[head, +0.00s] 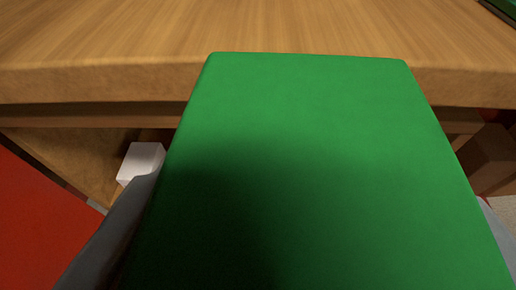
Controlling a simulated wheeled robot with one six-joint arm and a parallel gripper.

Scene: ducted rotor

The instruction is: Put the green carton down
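The green carton (315,165) fills the middle and lower part of the head view, close to the camera. My gripper shows as grey fingers on both sides of it, one at the lower left (118,228) and one at the right edge. The fingers appear closed on the carton's sides, and their tips are mostly hidden. The carton's far end overlaps the front edge of a wooden table (120,50) in the picture. I cannot tell whether it touches the table.
The tabletop is bare across most of what shows. A dark green object (502,8) is at the top right corner. A white block (141,160) shows below the table edge at left. A red surface (38,225) lies at lower left. A wooden table leg (488,160) is at right.

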